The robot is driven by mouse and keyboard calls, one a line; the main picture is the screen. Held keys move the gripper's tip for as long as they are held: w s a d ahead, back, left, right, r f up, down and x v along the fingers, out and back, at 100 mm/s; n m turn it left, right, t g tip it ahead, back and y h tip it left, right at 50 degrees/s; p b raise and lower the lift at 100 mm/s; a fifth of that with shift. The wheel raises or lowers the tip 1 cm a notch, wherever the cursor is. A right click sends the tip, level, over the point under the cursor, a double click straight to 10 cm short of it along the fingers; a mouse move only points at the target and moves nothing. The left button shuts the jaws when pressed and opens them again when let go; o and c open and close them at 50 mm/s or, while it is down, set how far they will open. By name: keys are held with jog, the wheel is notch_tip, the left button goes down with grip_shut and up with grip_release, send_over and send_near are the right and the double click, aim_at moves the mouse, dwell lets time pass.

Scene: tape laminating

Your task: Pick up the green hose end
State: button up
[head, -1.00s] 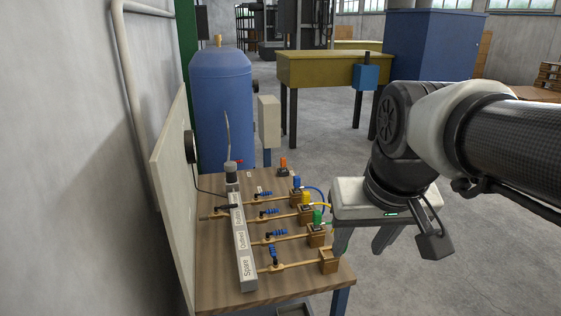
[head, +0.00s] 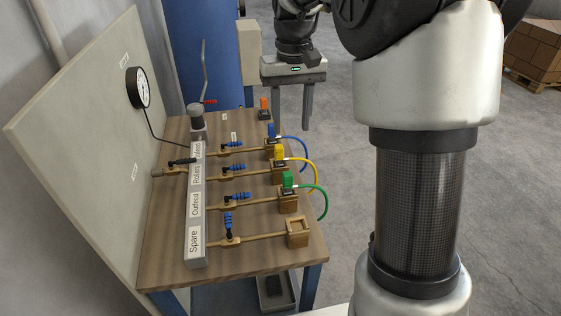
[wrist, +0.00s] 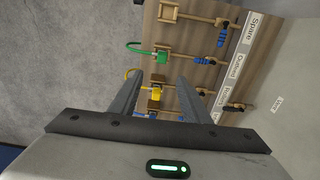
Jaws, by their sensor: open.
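The green hose end (head: 287,180) is a green block seated on a wooden block on the bench, with a green hose looping off its right side. It also shows in the wrist view (wrist: 161,57), beyond my fingertips and a little left of their middle. My gripper (head: 291,123) is open and empty, fingers pointing down, at the far right edge of the bench. In the wrist view my two fingers (wrist: 158,78) stand apart, with the yellow hose end (wrist: 157,95) seen between them. The green hose end is clear of both fingers.
The blue hose end (head: 271,131) and yellow hose end stand in the same row, farther back. A grey labelled manifold (head: 195,215) with several blue-handled valves runs along the bench. An orange piece (head: 264,106) sits at the back. The front block (head: 298,232) is empty.

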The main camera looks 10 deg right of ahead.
jog(key=b, duration=0.1)
send_near(288, 173)
notch_tip(288, 173, down, 5)
jog(key=shift+s+d+f, duration=0.1)
jog(key=shift+d, duration=0.05)
jog(key=shift+a+f, duration=0.2)
jog(key=shift+f, duration=2.45)
grip_shut()
